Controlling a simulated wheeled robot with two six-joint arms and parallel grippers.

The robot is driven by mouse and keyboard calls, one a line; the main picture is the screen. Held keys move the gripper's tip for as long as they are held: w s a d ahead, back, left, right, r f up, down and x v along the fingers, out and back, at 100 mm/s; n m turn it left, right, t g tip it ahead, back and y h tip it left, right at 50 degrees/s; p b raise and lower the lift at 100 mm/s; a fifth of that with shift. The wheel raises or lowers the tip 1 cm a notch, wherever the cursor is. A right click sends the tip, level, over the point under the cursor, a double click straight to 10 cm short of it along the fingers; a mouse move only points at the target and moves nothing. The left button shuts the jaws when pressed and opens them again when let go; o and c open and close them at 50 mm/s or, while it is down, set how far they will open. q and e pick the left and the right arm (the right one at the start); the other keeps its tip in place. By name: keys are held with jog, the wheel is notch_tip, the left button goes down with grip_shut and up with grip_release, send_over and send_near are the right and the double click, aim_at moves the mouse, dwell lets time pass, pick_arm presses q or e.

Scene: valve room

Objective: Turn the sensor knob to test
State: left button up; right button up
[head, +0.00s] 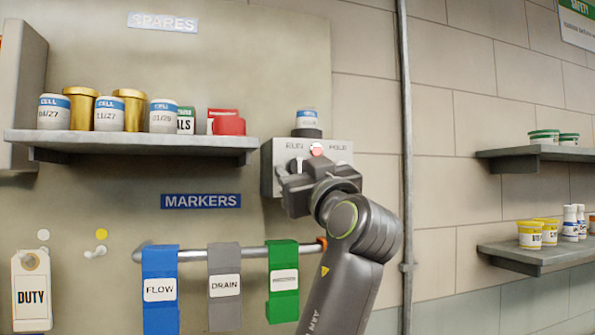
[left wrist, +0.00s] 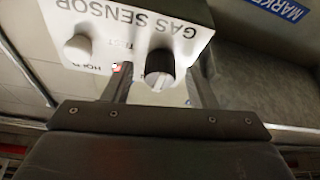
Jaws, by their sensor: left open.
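The grey sensor box (head: 335,153) hangs on the wall panel, with RUN and HOLD lettering partly visible. In the left wrist view the box (left wrist: 185,15) appears upside down and reads GAS SENSOR, with TEST and HOLD lettering. A black knob (left wrist: 159,62) with a white pointer mark is on its face, and a pale round knob (left wrist: 77,47) is beside it. My left gripper (head: 300,178) is in front of the box and hides its lower part. In the wrist view its open fingers (left wrist: 161,72) are on either side of the black knob, with gaps visible.
A shelf (head: 130,139) with cells and gold cups is left of the box. A rail (head: 197,254) with blue, grey and green tags is below. A vertical pipe (head: 406,130) runs to the right. Two shelves (head: 535,152) with small tubs are farther right.

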pick_arm(q)
jog(key=shift+s, duration=0.1)
jog(key=shift+d, duration=0.1)
jog(key=shift+c, duration=0.6)
jog(key=c, duration=0.9)
jog(key=shift+o, duration=0.3)
